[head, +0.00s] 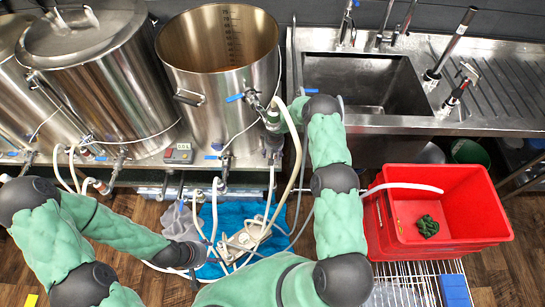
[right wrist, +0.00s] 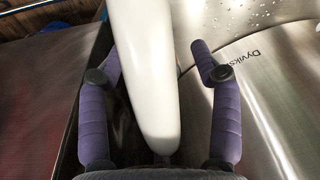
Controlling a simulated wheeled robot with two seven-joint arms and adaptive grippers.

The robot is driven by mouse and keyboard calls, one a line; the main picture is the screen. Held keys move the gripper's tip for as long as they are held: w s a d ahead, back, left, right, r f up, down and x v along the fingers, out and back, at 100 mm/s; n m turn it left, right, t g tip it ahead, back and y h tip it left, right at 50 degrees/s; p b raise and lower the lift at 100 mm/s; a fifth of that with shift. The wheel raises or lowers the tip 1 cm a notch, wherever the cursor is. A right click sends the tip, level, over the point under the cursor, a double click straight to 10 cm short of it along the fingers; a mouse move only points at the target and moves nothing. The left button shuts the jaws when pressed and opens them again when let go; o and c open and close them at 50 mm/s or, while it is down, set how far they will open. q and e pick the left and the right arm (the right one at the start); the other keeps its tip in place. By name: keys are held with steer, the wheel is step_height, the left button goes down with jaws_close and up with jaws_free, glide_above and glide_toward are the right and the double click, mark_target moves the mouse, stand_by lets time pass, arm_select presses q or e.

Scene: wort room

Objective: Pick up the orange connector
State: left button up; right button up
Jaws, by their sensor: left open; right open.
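I cannot make out an orange connector in either view. My right gripper (right wrist: 158,62) is open in the right wrist view, its two purple fingers apart. A thick white hose (right wrist: 148,70) runs between the fingers, close to the camera; I cannot tell whether it touches them. In the head view my right arm reaches up to the open kettle's right side, and its fingers are mostly hidden. My left gripper (head: 196,257) is low at the centre left, beside the hoses over the blue cloth (head: 234,215). Its fingers are hard to make out.
An open steel kettle (head: 220,60) stands left of the sink (head: 365,82). A lidded kettle (head: 95,75) is further left. White hoses (head: 297,160) hang from the valves. A red crate (head: 465,205) at right holds a dark green cloth (head: 427,226).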

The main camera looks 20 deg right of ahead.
steer(key=shift+f, duration=0.25)
jaws_close()
steer(key=shift+r, duration=0.15)
steer(key=shift+w+r+p, duration=0.1)
steer(key=shift+r+p, duration=0.25)
steer(key=shift+r, duration=0.3)
step_height(320, 180, up, 3)
steer(key=shift+f+p, duration=0.15)
steer(key=shift+p, duration=0.4)
steer(key=s+d, duration=0.3)
steer(key=s, duration=0.5)
steer(key=s+d, duration=0.3)
steer(key=s, duration=0.6)
steer(key=shift+f+p, duration=0.4)
steer(key=shift+p, duration=0.05)
steer(key=shift+r, duration=0.1)
